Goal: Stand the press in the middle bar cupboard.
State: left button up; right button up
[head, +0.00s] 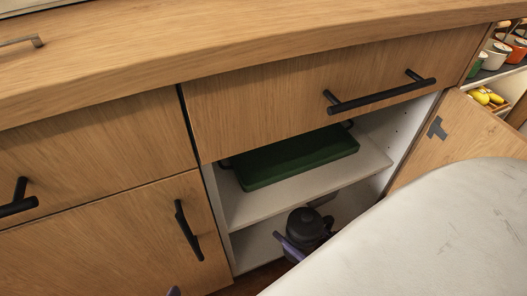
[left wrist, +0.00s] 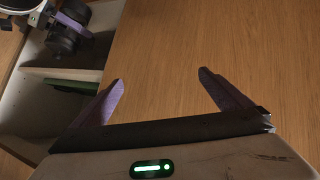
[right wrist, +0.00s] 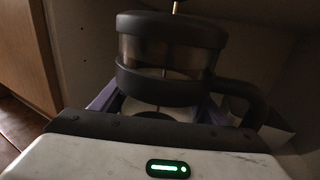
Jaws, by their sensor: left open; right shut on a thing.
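The press (head: 306,222), dark with a black lid, is at the lower compartment of the open cupboard (head: 262,245), below its shelf. In the right wrist view the press (right wrist: 168,32) looks upright, with a clear body, black bands, a handle on the right and a rod on top. My right gripper (head: 292,248) is shut on the press, its purple fingers low around the body. Whether the base touches the cupboard floor is hidden. My left gripper (left wrist: 160,80) is open and empty in front of a wooden front; only a fingertip shows at the head view's bottom edge.
A green tray-like box (head: 298,158) lies on the cupboard's shelf (head: 330,184). The open door (head: 455,135) stands on the right. A closed drawer (head: 320,95) is above, and a closed cupboard door (head: 120,240) is to the left. Open shelves with mugs (head: 496,52) are at far right.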

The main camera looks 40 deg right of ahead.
pick_arm(q)
jog(key=r+b, duration=0.1)
jog(key=d+r+t+h+b, duration=0.1)
jog(key=shift+w+d+r+b, duration=0.1)
jog(key=shift+d+r+b, duration=0.2)
jog(key=shift+b, duration=0.1)
pick_arm(e)
jog(key=w+a+f, duration=0.1)
jog(key=w+a, duration=0.1)
jog(key=w, duration=1.1)
jog(key=shift+w+f, duration=0.2)
jog(key=shift+w, duration=0.05)
jog(key=shift+f, duration=0.1)
jog(key=o, duration=2.1)
jog(key=shift+s, duration=0.1)
pick_arm(q)
jog(key=shift+f, duration=0.2)
jog(key=shift+a, duration=0.1)
